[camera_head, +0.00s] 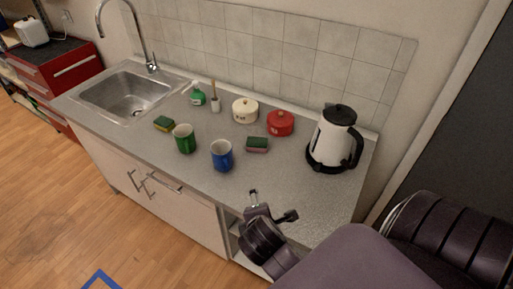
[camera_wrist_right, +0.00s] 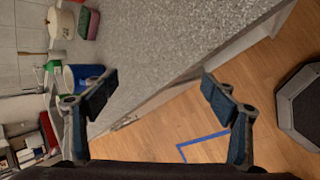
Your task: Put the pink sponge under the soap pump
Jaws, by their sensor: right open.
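The pink sponge (camera_head: 257,145), with a dark green top, lies on the counter right of the blue mug and in front of the red pot. It also shows at the upper left of the right wrist view (camera_wrist_right: 89,24). The soap pump (camera_head: 198,98), a green bottle with a pale nozzle, stands near the back of the counter, right of the sink. My right gripper (camera_head: 272,204) is open and empty at the counter's front edge, nearer to me than the sponge. Its two fingers are spread apart in the wrist view (camera_wrist_right: 160,92). My left gripper is out of view.
A blue mug (camera_head: 222,157) and a green mug (camera_head: 184,140) stand near the front. A yellow sponge (camera_head: 162,124), brush holder (camera_head: 215,104), cream pot (camera_head: 244,111), red pot (camera_head: 280,124) and kettle (camera_head: 330,142) share the counter (camera_head: 300,200). Its right front is clear.

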